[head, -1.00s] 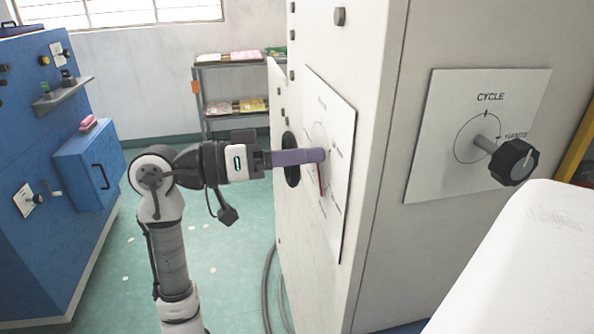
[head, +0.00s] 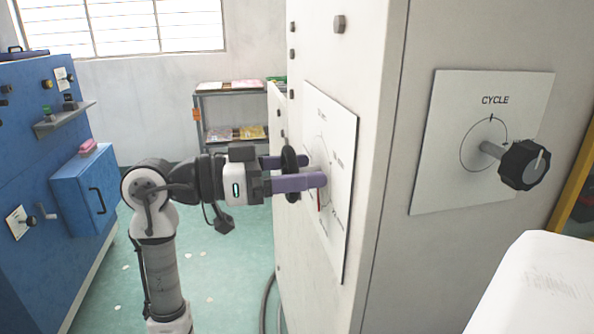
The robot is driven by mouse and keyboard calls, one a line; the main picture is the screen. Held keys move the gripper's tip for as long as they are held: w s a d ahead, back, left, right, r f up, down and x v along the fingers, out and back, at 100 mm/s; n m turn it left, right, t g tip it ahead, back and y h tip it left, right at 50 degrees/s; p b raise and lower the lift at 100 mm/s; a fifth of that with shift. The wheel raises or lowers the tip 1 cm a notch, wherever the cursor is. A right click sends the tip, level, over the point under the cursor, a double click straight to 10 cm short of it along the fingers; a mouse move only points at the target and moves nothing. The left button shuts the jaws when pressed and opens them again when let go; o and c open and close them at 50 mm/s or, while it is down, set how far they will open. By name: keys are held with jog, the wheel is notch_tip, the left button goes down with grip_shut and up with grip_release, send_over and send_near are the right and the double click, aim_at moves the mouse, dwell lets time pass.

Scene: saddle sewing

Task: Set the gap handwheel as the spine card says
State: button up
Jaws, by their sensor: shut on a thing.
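The black gap handwheel (head: 289,154) stands on the side of the pale machine cabinet, seen nearly edge-on. My gripper (head: 305,171) comes from the left with its purple fingers on either side of the wheel, shut on it. The near finger hides part of the wheel. Behind it is a white dial plate (head: 343,215) with a scale and a red pointer (head: 319,197) aimed downward. Its lettering is too small and slanted to read. I cannot make out a spine card.
A CYCLE plate (head: 440,190) with a black knob (head: 523,165) is on the cabinet's right face. A white cover (head: 540,280) fills the lower right. A blue machine (head: 40,150) stands left, a shelf rack (head: 230,112) behind. Green floor between is open, with a hose by the cabinet.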

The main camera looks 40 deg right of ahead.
jog(key=o, duration=1)
jog(key=b+v, duration=0.2)
jog(key=v, duration=1.2)
jog(key=shift+s, duration=0.1)
